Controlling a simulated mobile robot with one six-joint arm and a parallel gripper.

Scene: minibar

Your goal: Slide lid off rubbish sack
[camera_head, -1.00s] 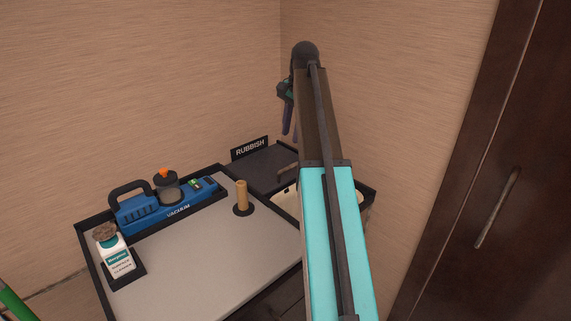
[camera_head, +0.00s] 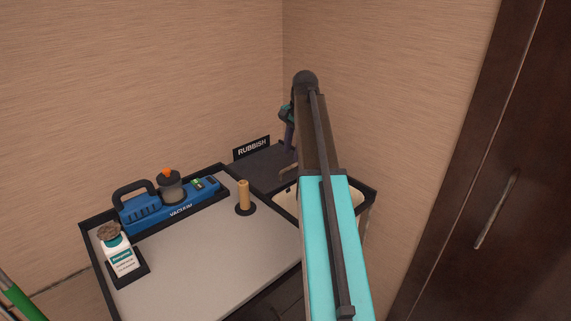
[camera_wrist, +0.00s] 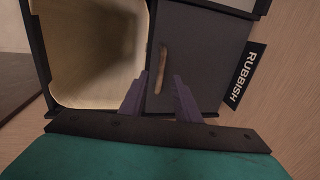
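The lid (camera_head: 262,162) is a flat dark grey panel beside the RUBBISH sign; it also shows in the wrist view (camera_wrist: 207,60). Its light wooden handle (camera_wrist: 161,70) stands near the edge facing the opening. The rubbish sack (camera_wrist: 95,55) is a cream-lined, open-topped compartment, largely uncovered next to the lid. In the head view my arm hides much of the sack (camera_head: 283,203). My gripper (camera_wrist: 161,79) is open above the lid, its two purple fingers apart with the handle showing between them. I cannot tell whether they touch it.
The RUBBISH sign (camera_head: 253,148) stands at the lid's far edge, close to the wall. The cart tray (camera_head: 205,255) holds a blue vacuum (camera_head: 155,206), a white bottle (camera_head: 120,254) and an upright wooden peg (camera_head: 244,195). A dark wooden door (camera_head: 500,170) is at right.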

